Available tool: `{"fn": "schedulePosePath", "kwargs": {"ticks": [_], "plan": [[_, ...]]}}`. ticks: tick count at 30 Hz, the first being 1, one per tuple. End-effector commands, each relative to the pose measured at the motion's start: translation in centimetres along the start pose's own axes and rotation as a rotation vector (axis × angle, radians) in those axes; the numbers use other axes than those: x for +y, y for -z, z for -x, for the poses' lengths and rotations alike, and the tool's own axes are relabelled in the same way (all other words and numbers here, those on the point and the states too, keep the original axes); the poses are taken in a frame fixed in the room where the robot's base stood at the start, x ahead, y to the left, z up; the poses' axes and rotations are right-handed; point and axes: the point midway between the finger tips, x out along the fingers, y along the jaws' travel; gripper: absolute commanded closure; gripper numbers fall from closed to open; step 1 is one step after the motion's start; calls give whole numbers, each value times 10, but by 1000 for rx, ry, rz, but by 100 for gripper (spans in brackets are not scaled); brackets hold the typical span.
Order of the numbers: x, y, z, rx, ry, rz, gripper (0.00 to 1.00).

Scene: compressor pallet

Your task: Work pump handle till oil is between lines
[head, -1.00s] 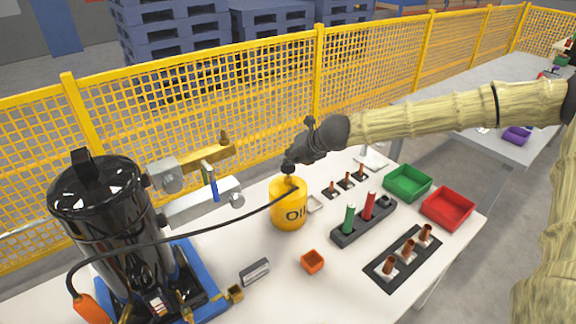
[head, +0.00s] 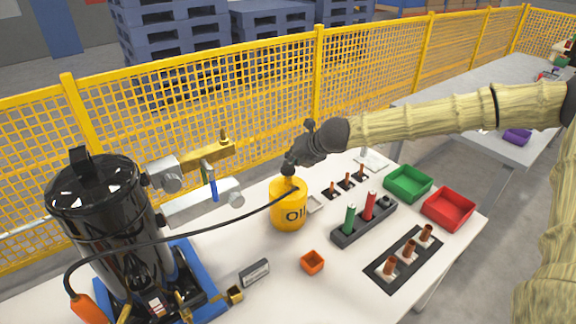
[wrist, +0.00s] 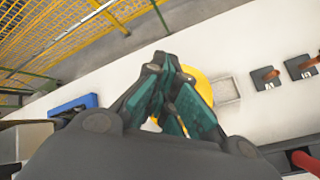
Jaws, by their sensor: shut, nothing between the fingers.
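A yellow can marked as oil (head: 288,210) stands on the white table. A dark hose (head: 180,236) runs from its top to the left, passing in front of a black cylindrical tank (head: 105,215). My gripper (head: 289,173) is shut and empty, pointing down at the top of the can. In the wrist view, its teal-padded fingers (wrist: 172,88) come together in front of the yellow can (wrist: 198,82) and hide much of it. I cannot tell whether they touch it. The pump handle is not clearly visible, and I cannot make out an oil level or lines.
A black rack (head: 362,222) with green and red cylinders stands right of the can, with a green bin (head: 408,182) and a red bin (head: 448,208) beyond. An orange cup (head: 312,262) sits in front. Yellow mesh fencing (head: 250,110) runs behind the table.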

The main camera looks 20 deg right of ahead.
Motion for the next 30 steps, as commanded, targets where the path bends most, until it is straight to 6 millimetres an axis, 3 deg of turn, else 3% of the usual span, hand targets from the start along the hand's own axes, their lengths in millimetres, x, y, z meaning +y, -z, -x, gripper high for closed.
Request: {"fn": "schedulePosePath", "kwargs": {"ticks": [30], "plan": [[-6,6,-8,2,2,-1,100]]}}
